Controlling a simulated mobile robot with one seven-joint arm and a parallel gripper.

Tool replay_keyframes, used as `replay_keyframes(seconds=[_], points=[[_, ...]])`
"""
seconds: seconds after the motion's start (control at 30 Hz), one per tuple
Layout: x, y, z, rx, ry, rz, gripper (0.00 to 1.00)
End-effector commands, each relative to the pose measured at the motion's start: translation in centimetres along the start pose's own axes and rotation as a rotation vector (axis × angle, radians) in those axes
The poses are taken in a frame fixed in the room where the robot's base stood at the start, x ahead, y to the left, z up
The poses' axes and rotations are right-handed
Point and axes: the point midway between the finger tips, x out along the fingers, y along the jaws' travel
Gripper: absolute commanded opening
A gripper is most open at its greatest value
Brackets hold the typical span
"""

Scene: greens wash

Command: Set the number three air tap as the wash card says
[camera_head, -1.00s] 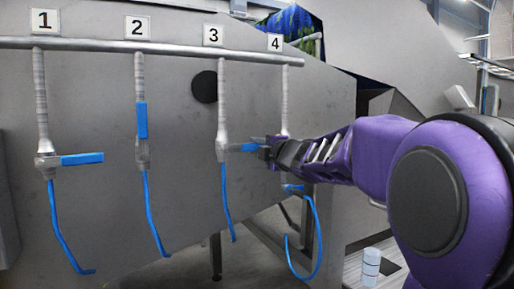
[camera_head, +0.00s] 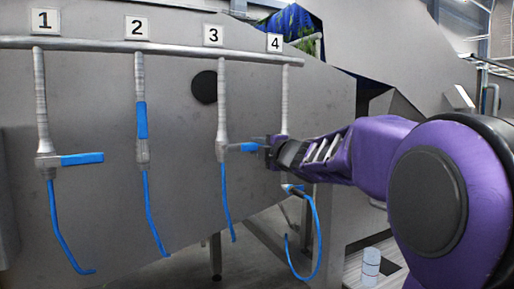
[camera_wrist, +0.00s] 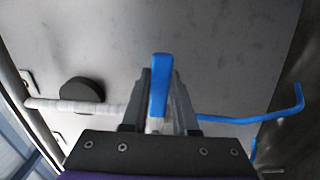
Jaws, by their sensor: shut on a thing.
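The number three air tap (camera_head: 221,151) hangs below the label 3 (camera_head: 213,35) on a wrapped drop pipe. Its blue handle (camera_head: 240,147) points right, level, across the pipe. My gripper (camera_head: 263,147) is shut on the outer end of this handle. In the wrist view the blue handle (camera_wrist: 159,85) stands between the two fingers of my gripper (camera_wrist: 160,100). The tap body is partly hidden by the fingers in the wrist view. No wash card can be made out in either view.
Tap one's handle (camera_head: 82,159) points right, level. Tap two's handle (camera_head: 142,120) points up along its pipe. Tap four is mostly hidden behind my gripper. Blue hoses (camera_head: 227,205) hang below the taps. A white cylinder (camera_head: 370,268) stands at lower right.

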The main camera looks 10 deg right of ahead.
Motion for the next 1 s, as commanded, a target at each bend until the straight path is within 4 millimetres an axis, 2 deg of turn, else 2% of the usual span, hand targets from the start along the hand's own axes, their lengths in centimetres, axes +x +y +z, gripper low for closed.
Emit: replay_keyframes(seconds=[0.33,0.53,1.0], points=[[0.0,0.2,0.0,-0.011,0.000,0.001,0.00],[0.0,0.7,-0.1,-0.078,0.001,0.001,0.00],[0.0,3.9,-1.1,-0.472,0.002,0.003,0.00]])
